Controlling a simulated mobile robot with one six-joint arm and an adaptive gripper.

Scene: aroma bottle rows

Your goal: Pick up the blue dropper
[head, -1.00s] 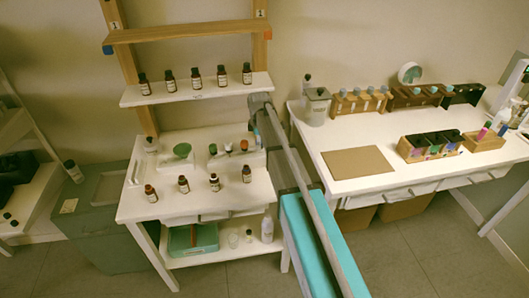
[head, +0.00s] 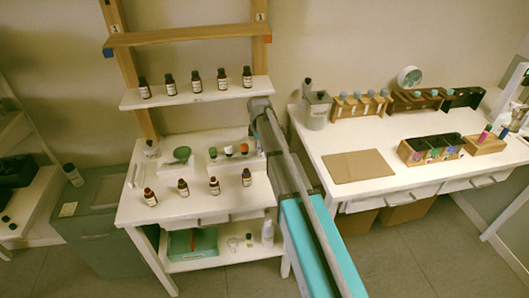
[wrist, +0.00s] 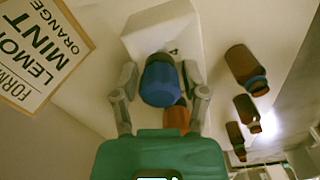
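The blue dropper (wrist: 161,86) shows its rounded cap in the middle of the wrist view, above a white block (wrist: 165,28). My gripper (wrist: 159,73) is open, with one finger on each side of the dropper and a visible gap at both sides. An orange-red dropper (wrist: 177,118) stands close by, partly hidden by the blue one and my gripper. In the head view my arm hides my fingers and most or all of the blue dropper. The orange-red dropper (head: 244,148) shows just left of the arm there.
Several brown bottles (head: 214,186) stand along the front of the white table (head: 160,211), and more stand on the shelf (head: 180,97). In the wrist view, brown bottles (wrist: 246,68) are at right and a recipe card (wrist: 40,55) is at upper left.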

